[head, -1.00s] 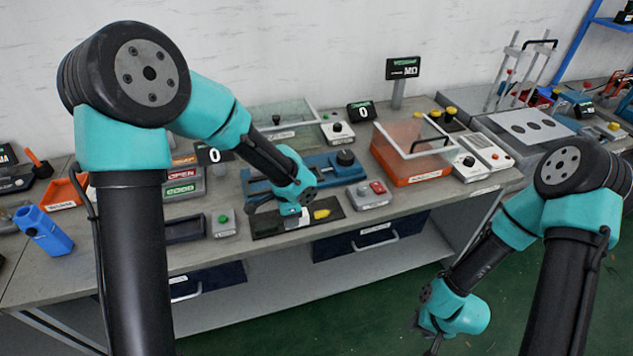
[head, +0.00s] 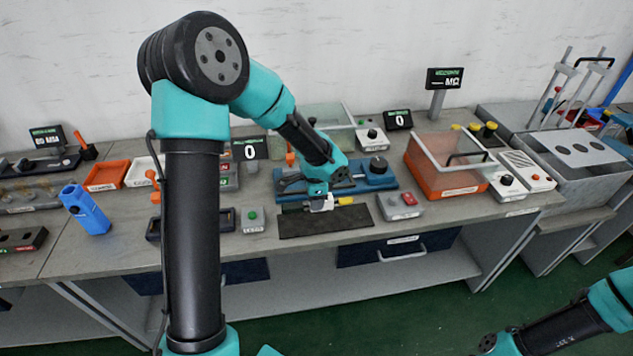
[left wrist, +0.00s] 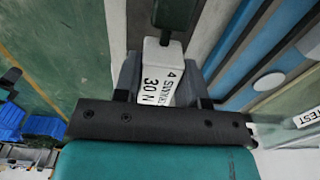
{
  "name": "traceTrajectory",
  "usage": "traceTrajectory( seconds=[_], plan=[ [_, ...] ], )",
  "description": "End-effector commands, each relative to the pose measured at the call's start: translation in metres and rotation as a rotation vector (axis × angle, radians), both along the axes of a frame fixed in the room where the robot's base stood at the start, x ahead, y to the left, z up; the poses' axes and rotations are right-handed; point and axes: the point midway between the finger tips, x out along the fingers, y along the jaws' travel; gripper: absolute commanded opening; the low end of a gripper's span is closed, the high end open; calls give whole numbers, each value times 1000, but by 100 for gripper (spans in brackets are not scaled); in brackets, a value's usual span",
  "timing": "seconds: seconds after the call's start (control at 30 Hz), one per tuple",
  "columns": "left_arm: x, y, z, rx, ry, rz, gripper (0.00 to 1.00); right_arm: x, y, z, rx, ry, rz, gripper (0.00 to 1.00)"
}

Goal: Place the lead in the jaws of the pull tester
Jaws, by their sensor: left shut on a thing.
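My left gripper (head: 319,200) is shut on the white, printed block of the lead (left wrist: 161,75), reading "30 N" in the left wrist view. A dark part reaches past the block at the top of that view. In the head view a yellow piece (head: 346,200) shows just right of the gripper. The blue pull tester (head: 372,183), with a black knob, lies right behind the gripper. The gripper hides part of it, and its jaws cannot be made out. Whether the lead touches the tester cannot be told. My right gripper is out of the picture.
A dark mat (head: 325,225) lies bare in front of the tester. A grey box with a red button (head: 400,206) stands right of it, and one with a green button (head: 253,219) left. An orange bin with a clear cover (head: 440,180) stands farther right.

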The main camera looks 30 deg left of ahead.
Motion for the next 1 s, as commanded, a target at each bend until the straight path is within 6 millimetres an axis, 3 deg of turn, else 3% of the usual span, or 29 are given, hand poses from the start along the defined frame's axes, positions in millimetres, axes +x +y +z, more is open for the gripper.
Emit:
traceTrajectory(
  seconds=[0.7,1.0],
  plan=[
    [114,70,-14,0,0,3,13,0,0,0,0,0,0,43],
    [132,81,-14,-1,-1,1,13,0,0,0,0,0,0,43]
  ],
)
